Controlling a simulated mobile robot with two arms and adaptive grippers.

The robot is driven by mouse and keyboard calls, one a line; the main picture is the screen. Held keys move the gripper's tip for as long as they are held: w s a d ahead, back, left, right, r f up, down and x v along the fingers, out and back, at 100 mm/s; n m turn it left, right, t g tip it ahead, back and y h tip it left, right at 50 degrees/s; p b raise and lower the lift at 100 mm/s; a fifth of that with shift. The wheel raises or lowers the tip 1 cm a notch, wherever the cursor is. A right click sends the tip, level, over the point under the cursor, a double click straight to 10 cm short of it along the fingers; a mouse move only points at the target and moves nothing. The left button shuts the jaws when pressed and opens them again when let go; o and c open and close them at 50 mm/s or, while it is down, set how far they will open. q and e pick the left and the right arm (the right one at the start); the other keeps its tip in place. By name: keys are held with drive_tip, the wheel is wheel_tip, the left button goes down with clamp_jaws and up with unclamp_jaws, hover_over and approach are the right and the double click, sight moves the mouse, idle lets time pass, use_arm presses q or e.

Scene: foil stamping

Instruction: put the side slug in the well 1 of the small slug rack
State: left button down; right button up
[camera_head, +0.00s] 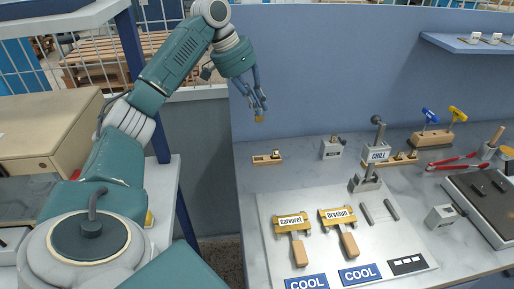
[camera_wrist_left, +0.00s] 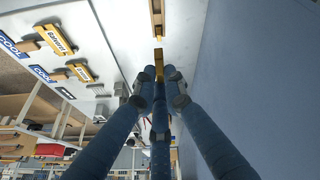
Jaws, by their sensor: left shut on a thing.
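My left gripper (camera_head: 259,104) is raised near the left end of the blue back panel. Its fingers are shut on a small brass slug (camera_head: 259,118), taken as the side slug, which hangs at the fingertips. In the left wrist view the fingers (camera_wrist_left: 160,82) also close around the brass slug (camera_wrist_left: 158,58). A small wooden rack (camera_head: 262,161) stands on the bench below, apart from the held slug, with a brass piece at its right end. A wooden rack (camera_wrist_left: 156,14) also shows at the top of the wrist view. Well numbers are not readable. My right gripper is not in view.
A grey block (camera_head: 331,149) and the CHILL block (camera_head: 376,154) stand right of the rack. A white board (camera_head: 330,258) in front bears two brass-headed tools, Galvaset (camera_head: 291,220) and Grysion (camera_head: 338,215), and COOL labels. Another wooden rack (camera_head: 402,159) stands beyond CHILL.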

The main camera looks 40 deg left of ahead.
use_arm(q)
wheel_tip(320, 180, down, 16)
drive_tip(key=shift+f+p, duration=0.1)
drive_tip(key=shift+p, duration=0.3)
drive_tip(key=c, duration=1.8)
unclamp_jaws()
drive_tip(key=b+v, duration=0.1)
drive_tip(key=v, duration=1.1)
